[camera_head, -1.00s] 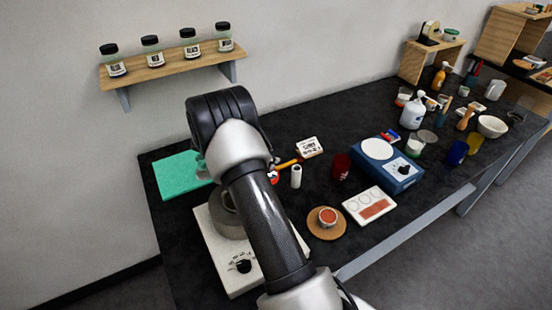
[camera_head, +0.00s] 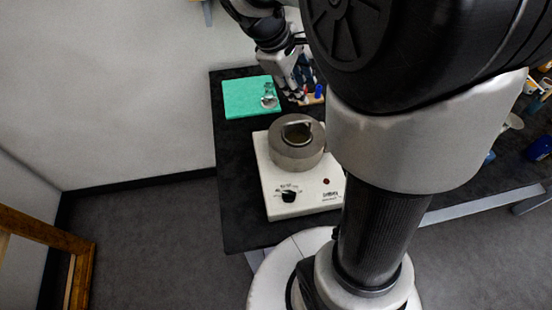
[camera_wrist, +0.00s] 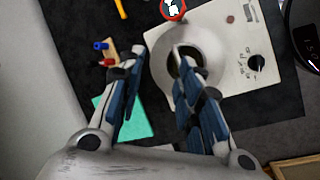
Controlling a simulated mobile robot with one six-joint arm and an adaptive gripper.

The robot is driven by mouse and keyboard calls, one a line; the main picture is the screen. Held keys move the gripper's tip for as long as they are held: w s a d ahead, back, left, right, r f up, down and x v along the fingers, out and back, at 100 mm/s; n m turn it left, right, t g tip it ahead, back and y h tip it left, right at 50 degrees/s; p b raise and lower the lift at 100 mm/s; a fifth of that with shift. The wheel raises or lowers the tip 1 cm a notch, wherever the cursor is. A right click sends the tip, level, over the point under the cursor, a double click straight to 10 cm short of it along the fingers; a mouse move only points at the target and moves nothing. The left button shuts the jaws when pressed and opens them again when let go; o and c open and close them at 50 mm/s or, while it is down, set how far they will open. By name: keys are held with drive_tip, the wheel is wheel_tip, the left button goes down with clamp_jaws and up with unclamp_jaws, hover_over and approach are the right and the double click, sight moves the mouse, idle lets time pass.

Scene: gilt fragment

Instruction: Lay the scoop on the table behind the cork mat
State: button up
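My gripper (camera_wrist: 157,50) is open, with nothing visible between its fingers. In the head view my gripper (camera_head: 297,90) is over the table near the green mat. I cannot clearly identify the scoop in either current view. The cork mat is not visible now; my arm covers much of the table's right side.
The green mat (camera_head: 243,98) lies at the table's far left corner. The wrist view shows a wooden block (camera_wrist: 109,53) with small blue and red items, and a red round thing (camera_wrist: 173,10). A wooden frame (camera_head: 75,275) stands at the lower left. The black table's (camera_head: 234,190) left strip is clear.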

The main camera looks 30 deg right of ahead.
drive_tip(key=s+a+r+m+t+y, duration=0.1)
drive_tip(key=s+a+m+t+y, duration=0.1)
drive_tip(key=s+a, duration=0.6)
drive_tip(key=s+a+r+m+t+y, duration=0.1)
drive_tip(key=s+a+m+t+y, duration=0.1)
drive_tip(key=s+a, duration=0.6)
drive_tip(key=shift+s+r+m+y, duration=0.4)
drive_tip(key=shift+s+m+y, duration=0.3)
drive_tip(key=shift+m, duration=0.7)
drive_tip(key=shift+s, duration=0.1)
